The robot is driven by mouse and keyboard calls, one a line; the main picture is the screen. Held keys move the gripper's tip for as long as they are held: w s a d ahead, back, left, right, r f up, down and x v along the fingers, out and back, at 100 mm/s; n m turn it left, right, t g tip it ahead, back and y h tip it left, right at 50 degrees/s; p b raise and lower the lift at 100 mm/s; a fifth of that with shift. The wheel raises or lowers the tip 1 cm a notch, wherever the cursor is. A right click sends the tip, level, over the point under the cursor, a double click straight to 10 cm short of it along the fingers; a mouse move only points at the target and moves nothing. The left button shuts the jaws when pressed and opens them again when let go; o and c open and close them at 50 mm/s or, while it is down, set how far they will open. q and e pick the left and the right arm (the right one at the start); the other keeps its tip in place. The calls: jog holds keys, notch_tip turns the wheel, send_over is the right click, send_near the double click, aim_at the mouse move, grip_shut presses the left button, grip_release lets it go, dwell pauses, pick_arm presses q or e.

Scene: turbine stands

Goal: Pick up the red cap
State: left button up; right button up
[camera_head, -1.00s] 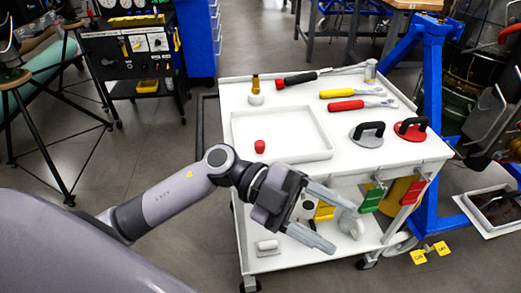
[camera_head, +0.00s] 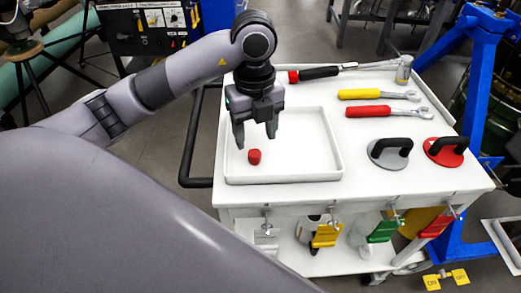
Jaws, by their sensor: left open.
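The red cap (camera_head: 254,156) is a small red cylinder. It stands in the white tray (camera_head: 333,152) on the cart top, toward the tray's left side. My left gripper (camera_head: 256,142) points down over the tray with its two fingers apart. Its fingertips are close to the cap, seemingly just above or behind it; the exact height gap is hard to tell. Nothing is between the fingers. My right gripper does not show.
On the white cart (camera_head: 455,180) lie a red-and-black handled tool (camera_head: 318,73), a yellow-handled tool (camera_head: 362,94) and a red-handled tool (camera_head: 370,111). A grey suction lifter (camera_head: 390,152) and a red one (camera_head: 445,151) stand right of the tray. A blue stand (camera_head: 480,75) rises behind.

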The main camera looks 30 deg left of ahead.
aim_at(255, 154)
pick_arm(q)
jog(key=shift+s+f, duration=0.15)
jog(key=shift+f, duration=0.65)
notch_tip(255, 154, down, 5)
jog(key=shift+a+r, duration=0.1)
grip_shut()
